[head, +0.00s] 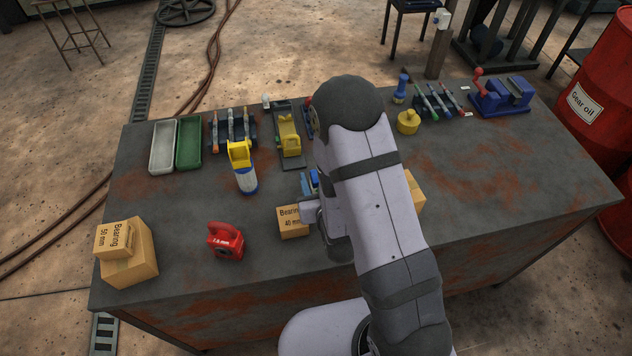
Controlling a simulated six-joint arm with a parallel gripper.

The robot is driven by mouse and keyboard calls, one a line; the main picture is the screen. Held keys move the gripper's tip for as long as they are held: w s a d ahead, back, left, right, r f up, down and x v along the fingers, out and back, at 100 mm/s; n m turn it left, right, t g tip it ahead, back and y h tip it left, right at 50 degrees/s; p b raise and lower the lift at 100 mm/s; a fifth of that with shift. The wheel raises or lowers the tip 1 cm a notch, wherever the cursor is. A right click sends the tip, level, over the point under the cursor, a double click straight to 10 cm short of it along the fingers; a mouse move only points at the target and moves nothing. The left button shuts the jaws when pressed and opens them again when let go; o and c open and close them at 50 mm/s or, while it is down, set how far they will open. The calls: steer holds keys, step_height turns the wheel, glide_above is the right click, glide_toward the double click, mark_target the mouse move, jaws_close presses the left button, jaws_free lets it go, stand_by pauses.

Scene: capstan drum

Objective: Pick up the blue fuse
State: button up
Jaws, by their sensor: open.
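Small blue pieces (309,183) show on the table just left of my arm, behind a cardboard bearing box. They may include the blue fuse, but they are too small and too covered by my arm to tell. My gripper (330,228) points down beside the box at the middle of the table. My own arm hides most of it, including the fingertips. It is open, and I see nothing held in it. I cannot tell its exact gap to the blue pieces.
The "Bearing 40 mm" box (291,222) is close to my gripper.

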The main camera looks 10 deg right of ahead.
steer(key=shift+w+f+b, duration=0.45)
steer(key=shift+w+b, duration=0.15)
steer(key=shift+b, duration=0.55)
steer(key=shift+w+b, duration=0.3)
steer(key=shift+b, duration=0.3)
steer(key=shift+w, duration=0.1)
steer(key=shift+p+x, duration=1)
steer(key=shift+x, duration=1.55)
steer(key=shift+f, duration=0.1)
jaws_close()
